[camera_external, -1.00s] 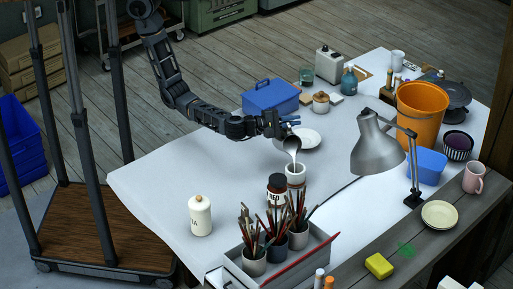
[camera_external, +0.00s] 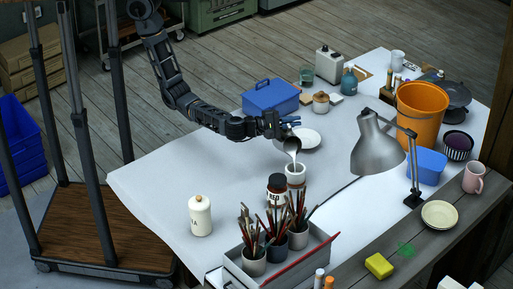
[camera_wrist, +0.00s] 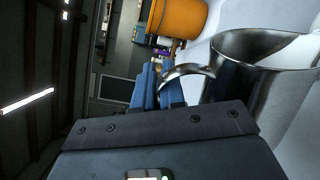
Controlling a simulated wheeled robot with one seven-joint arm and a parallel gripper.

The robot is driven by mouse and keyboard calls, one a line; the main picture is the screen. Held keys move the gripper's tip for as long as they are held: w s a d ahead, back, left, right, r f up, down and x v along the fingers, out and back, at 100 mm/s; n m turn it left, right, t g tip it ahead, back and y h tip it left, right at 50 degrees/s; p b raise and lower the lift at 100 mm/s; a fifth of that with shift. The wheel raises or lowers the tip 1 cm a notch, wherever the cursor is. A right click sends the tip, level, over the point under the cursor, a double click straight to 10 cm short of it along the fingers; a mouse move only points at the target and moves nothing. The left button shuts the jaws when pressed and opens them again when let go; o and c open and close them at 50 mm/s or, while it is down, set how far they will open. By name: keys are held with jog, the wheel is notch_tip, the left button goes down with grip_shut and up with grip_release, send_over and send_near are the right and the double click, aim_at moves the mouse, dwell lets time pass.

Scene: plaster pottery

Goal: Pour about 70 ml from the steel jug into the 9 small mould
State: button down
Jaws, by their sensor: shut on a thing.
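The steel jug (camera_external: 291,144) is tilted above a small white mould (camera_external: 296,173), and a white stream runs from its lip down to the mould's top. My gripper (camera_external: 272,124) is shut on the jug's handle. In the wrist view the jug (camera_wrist: 262,45) fills the upper right, with its curved handle at my blue fingertips (camera_wrist: 150,88). I cannot read a number on the mould. Its lower part is hidden behind a dark bottle, and how full it is cannot be seen.
A dark labelled bottle (camera_external: 277,188) and a grey box (camera_external: 234,268) with brush pots stand in front of the mould. A lamp (camera_external: 377,150) stands to the right. A white lidded jar (camera_external: 200,216) is at left.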

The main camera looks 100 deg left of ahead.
jog(key=shift+w+d+m+b, duration=0.15)
jog(key=shift+d+m+b, duration=0.25)
jog(key=shift+m, duration=0.1)
dwell(1.0)
jog(key=shift+r, duration=0.1)
jog(key=shift+a, duration=0.1)
jog(key=shift+s+a+r+n+p, duration=0.2)
jog(key=shift+a+n+p, duration=0.35)
jog(key=shift+p, duration=0.35)
jog(key=a+f+n+b, duration=0.1)
jog(key=f, duration=0.1)
jog(key=s+a+f+n+b, duration=0.1)
jog(key=f+n, duration=0.1)
jog(key=a+f+n+b, duration=0.1)
jog(key=f+n, duration=0.1)
jog(key=shift+s+b, duration=0.25)
jog(key=shift+b, duration=0.15)
jog(key=a+n, duration=0.1)
jog(key=s+a+f+n+b, duration=0.1)
jog(key=a+n, duration=0.1)
jog(key=a+f+n+b, duration=0.1)
jog(key=n, duration=0.1)
jog(key=shift+s+a, duration=0.15)
jog(key=shift+s, duration=0.1)
